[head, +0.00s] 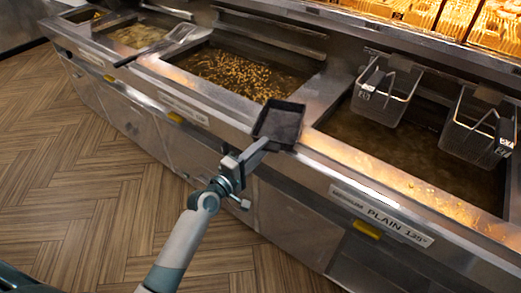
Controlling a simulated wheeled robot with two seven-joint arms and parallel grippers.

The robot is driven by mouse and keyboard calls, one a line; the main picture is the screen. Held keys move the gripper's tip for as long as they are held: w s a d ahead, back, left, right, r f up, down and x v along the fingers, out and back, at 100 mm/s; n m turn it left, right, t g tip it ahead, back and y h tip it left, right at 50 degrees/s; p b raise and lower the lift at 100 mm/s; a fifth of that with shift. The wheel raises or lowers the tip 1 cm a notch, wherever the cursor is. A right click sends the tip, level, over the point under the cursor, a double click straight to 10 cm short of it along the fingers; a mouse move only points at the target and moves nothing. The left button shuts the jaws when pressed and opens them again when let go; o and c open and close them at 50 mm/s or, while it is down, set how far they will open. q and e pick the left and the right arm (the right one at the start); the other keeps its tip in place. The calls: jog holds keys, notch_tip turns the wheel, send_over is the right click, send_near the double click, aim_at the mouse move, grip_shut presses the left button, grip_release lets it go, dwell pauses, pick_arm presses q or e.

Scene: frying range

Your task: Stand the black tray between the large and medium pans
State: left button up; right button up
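The black tray (280,121) is a small, dark, square tray, seen tilted toward me. It is over the metal divider between the large pan (345,160) on the right and the medium pan (262,50) in the middle. I cannot tell whether it touches the divider. A short grey handle runs from the tray down to my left gripper (236,168), which appears shut on it at the front edge of the range. The medium pan holds oil with many yellow bits. The large pan holds dark oil. My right gripper is not in view.
Two wire baskets (384,92) (478,130) hang at the back of the large pan. A metal skimmer (180,35) lies across the divider left of the medium pan. A smaller pan (138,35) is farther left. Lit food racks (440,15) stand behind. The wooden floor is clear.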

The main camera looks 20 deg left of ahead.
pick_arm(q)
jog(key=b+v, duration=0.2)
jog(key=v, duration=0.9)
jog(key=shift+s, duration=0.4)
jog(key=shift+a, duration=0.1)
